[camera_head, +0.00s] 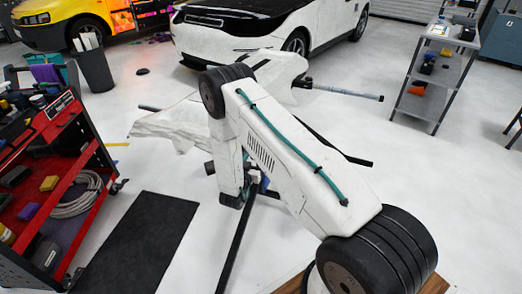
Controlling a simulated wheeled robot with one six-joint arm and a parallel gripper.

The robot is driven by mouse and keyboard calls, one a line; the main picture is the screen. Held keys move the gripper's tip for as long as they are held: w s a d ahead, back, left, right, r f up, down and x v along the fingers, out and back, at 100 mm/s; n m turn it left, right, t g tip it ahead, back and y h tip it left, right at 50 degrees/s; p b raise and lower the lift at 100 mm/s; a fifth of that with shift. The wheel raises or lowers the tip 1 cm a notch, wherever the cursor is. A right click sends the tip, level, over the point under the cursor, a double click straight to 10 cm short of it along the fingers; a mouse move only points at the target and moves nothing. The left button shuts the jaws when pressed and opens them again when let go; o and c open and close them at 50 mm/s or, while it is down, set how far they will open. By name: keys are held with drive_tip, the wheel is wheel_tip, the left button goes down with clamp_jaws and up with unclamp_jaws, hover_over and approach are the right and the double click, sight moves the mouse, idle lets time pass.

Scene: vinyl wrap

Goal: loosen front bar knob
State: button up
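A dark stand with long bars stands on the floor behind my arm. One black bar (237,240) runs toward the front, and another bar end (352,159) sticks out at the right. A tube with a grey sleeve (345,92) reaches right near the top. The stand carries a white car panel (170,122). I cannot make out the front bar knob. My white arm bends down in front of the stand. Its wrist end is low beside the black bar, where small white and blue parts show. My gripper's fingers are hidden behind my arm, so their opening and any contact cannot be seen.
A red tool cart (85,150) stands at the left, beside a black floor mat (140,245). A dark bin (95,68) is behind it. A grey shelf trolley (432,85) stands at the right. A white car (265,25) and a yellow vehicle (60,22) are behind.

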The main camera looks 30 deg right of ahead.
drive_tip(key=x, duration=0.7)
drive_tip(key=shift+d, duration=0.15)
drive_tip(key=shift+w, duration=0.1)
drive_tip(key=c, duration=1)
